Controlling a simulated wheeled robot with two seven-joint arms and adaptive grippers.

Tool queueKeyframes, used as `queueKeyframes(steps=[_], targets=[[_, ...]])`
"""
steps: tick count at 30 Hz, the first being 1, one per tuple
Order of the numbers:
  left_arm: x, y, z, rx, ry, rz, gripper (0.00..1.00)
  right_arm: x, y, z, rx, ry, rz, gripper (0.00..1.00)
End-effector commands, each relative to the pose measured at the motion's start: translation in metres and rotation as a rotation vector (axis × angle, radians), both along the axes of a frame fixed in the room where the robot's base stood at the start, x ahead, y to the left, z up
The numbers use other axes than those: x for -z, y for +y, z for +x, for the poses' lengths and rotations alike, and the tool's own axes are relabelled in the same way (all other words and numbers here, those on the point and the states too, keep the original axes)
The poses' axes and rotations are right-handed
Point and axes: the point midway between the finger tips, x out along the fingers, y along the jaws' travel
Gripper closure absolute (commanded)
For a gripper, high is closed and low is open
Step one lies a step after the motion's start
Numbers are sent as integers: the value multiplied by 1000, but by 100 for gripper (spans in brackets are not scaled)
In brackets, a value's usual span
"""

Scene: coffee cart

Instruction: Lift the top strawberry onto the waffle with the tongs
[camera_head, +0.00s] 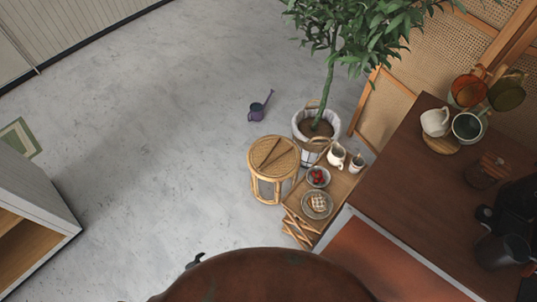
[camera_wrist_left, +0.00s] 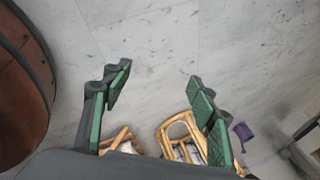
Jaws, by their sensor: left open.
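The tongs (camera_head: 269,153) appear as thin dark strips lying on the round rattan stool (camera_head: 258,146). Red strawberries (camera_head: 317,175) sit in a small bowl (camera_head: 327,183) on a low wooden side table; which one is on top is too small to tell. The waffle (camera_head: 318,202) lies on a round plate (camera_head: 306,211) in front of the bowl. My left gripper (camera_wrist_left: 158,82) has green-padded fingers spread wide and empty over bare floor. The stool's rattan frame (camera_wrist_left: 178,124) shows past the fingers in the left wrist view. My right gripper is not in view.
A white jug (camera_head: 336,156) and a small cup (camera_head: 357,162) stand behind the bowl. A potted plant (camera_head: 300,126) stands behind the stool, with a purple watering can (camera_head: 256,113) on the floor. The brown counter (camera_head: 405,185) bounds the right. Floor left of the stool is clear.

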Motion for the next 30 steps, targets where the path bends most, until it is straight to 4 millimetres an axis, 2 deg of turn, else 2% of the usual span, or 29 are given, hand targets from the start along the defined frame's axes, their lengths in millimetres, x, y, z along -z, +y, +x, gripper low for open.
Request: queueKeyframes(steps=[1,5,6,9,12,15,18,21,28,30], targets=[[13,5,-36,-110,49,-32,47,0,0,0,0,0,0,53],[36,15,-119,-388,154,-101,47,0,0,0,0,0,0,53],[42,17,-144,-470,185,-117,47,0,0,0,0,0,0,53],[52,18,-203,-659,253,-151,47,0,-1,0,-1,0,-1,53],[57,16,-252,-815,305,-175,47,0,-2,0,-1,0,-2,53],[60,13,-286,-924,342,-186,47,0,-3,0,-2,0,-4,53],[61,10,-307,-991,363,-194,47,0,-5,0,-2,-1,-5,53],[61,9,-315,-1018,372,-196,47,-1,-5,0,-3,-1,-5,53],[61,9,-316,-1021,372,-196,47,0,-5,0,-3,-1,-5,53],[61,9,-316,-1021,372,-196,50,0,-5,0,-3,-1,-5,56]])
